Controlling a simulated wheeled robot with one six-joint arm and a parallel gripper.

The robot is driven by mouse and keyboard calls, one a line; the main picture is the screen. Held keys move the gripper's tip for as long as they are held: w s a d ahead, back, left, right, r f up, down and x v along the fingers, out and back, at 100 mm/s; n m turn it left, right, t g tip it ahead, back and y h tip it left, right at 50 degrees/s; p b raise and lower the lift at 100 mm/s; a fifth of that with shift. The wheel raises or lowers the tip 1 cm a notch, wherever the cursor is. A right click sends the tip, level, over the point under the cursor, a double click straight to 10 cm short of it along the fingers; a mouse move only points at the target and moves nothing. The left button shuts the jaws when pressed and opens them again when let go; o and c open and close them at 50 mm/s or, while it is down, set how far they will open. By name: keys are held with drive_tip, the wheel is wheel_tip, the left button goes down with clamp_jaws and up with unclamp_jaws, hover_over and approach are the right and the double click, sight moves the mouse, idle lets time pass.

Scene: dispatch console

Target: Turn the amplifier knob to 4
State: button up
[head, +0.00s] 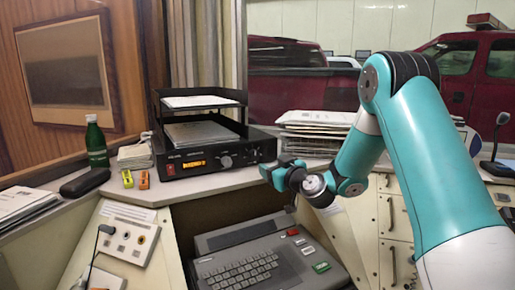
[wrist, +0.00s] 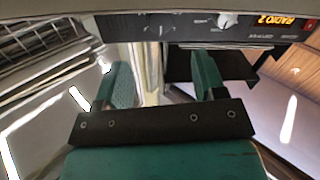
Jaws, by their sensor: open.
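The amplifier (head: 205,174) is a black box on the console top, with an orange lit display on its front. Its light round knob (head: 226,161) sits right of the display; the number it points to is too small to read. My gripper (head: 277,168) is in front of and to the right of the amplifier, apart from it. In the wrist view, my gripper (wrist: 160,75) is open and empty between two teal fingers. The amplifier front (wrist: 180,30) appears upside down at the top there, with the knob (wrist: 228,20) beyond the right finger and the display reading "RADIO 2".
A tray rack (head: 200,102) with papers stands on the amplifier. A green bottle (head: 96,143), a black case (head: 85,182) and two small coloured items (head: 136,180) are to its left. A paper stack (head: 315,122) stands to its right. A keyboard unit (head: 262,262) lies below.

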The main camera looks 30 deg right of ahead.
sight(256, 156)
drive_tip(key=w+p, duration=0.1)
drive_tip(key=w, duration=0.2)
drive_tip(key=w+p, duration=0.1)
drive_tip(key=w, duration=0.2)
drive_tip(key=w+p, duration=0.1)
drive_tip(key=w, duration=0.2)
drive_tip(key=shift+w+a+p, duration=0.15)
drive_tip(key=shift+a+p, duration=0.15)
drive_tip(key=shift+p, duration=0.1)
